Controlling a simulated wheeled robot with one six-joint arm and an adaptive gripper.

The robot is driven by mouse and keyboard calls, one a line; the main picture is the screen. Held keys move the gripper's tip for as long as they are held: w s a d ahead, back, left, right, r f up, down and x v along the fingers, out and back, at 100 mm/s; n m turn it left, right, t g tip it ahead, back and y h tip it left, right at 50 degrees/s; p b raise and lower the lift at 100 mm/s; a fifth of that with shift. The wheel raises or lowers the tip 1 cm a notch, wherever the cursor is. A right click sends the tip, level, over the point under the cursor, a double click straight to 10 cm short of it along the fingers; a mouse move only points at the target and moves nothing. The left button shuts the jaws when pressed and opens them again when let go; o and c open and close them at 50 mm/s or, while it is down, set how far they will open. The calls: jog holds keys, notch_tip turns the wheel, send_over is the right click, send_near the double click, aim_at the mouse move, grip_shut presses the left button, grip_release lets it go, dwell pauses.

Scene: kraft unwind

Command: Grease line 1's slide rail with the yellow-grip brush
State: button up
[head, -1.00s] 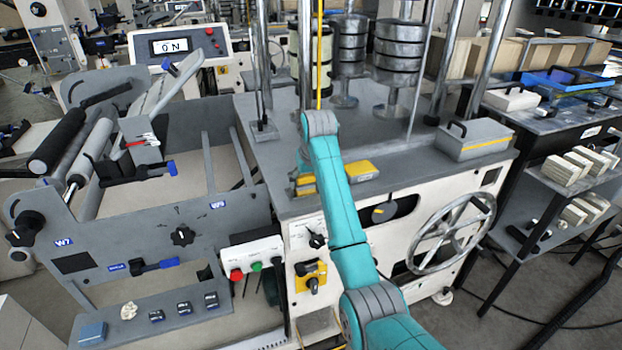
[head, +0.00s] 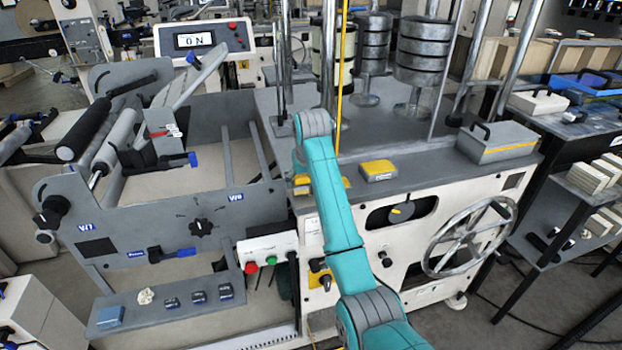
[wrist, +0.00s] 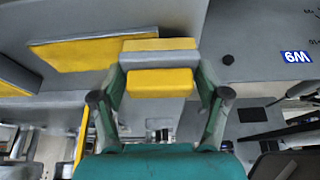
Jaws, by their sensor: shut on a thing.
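In the wrist view my gripper (wrist: 160,88) is shut on a block-shaped thing with yellow faces and a grey band, which I take as the yellow-grip brush (wrist: 160,84). Its bristles are not visible. In the head view my arm hides the gripper; yellow parts (head: 302,180) show beside the arm's far end, above the grey machine top. I cannot tell for certain which part is line 1's slide rail. Two long grey bars (head: 262,150) run inside the left machine frame.
A yellow-and-grey block (head: 378,170) lies on the machine top (head: 420,180), with a grey lidded box (head: 497,142) to its right. A handwheel (head: 470,237) and a button box (head: 266,250) stick out in front.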

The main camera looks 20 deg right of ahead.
aim_at(349, 183)
jog(key=shift+w+a, duration=0.1)
jog(key=shift+a, duration=0.15)
jog(key=shift+d, duration=0.15)
jog(key=shift+d, duration=7.25)
jog(key=shift+a, duration=0.1)
jog(key=shift+a+r, duration=0.15)
jog(key=shift+a, duration=1.6)
jog(key=shift+a+f, duration=0.15)
jog(key=shift+a, duration=1.75)
jog(key=shift+a+f, duration=0.1)
jog(key=shift+a, duration=1.8)
